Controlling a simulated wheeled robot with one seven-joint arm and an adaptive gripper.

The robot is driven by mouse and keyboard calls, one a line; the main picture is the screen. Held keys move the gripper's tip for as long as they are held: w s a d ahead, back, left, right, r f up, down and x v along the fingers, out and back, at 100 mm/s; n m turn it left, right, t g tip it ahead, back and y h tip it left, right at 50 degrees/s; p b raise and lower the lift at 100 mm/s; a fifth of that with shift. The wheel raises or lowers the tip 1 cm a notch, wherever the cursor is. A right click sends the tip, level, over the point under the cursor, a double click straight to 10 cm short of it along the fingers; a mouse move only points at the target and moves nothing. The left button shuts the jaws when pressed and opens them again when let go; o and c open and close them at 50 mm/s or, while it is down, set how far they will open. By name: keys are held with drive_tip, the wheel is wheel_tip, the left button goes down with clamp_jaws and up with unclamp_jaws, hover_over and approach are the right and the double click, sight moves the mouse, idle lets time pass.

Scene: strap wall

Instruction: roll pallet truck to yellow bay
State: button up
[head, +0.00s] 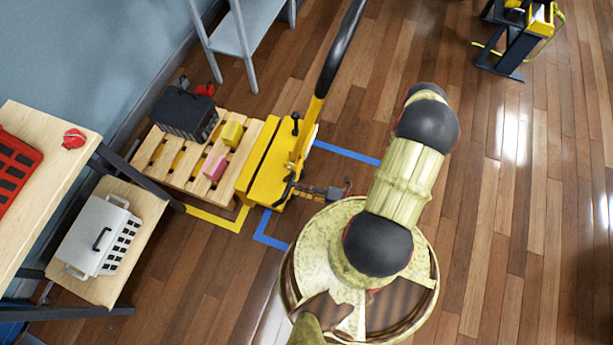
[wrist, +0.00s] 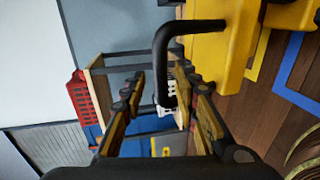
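The yellow pallet truck (head: 262,180) stands at the end of a wooden pallet (head: 155,165), with its long black-gripped tiller (head: 340,50) tilted up. Yellow floor tape (head: 215,222) forms a corner by the pallet's near edge. Blue tape (head: 268,240) marks the floor beside the truck. My gripper (head: 320,192) is at the truck's right side, near a black bar handle. In the wrist view my gripper (wrist: 165,82) is open, and the bent black bar (wrist: 161,60) on the yellow body hangs between its fingers. Gaps show beside the bar; contact cannot be told.
A black crate (head: 186,114), a yellow box (head: 232,134) and a pink box (head: 214,167) sit on the pallet. A wooden bench (head: 50,190) and a low shelf with a white case (head: 95,237) stand at left. A grey rack (head: 232,38) stands behind.

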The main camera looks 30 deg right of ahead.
drive_tip(key=shift+v, duration=1.35)
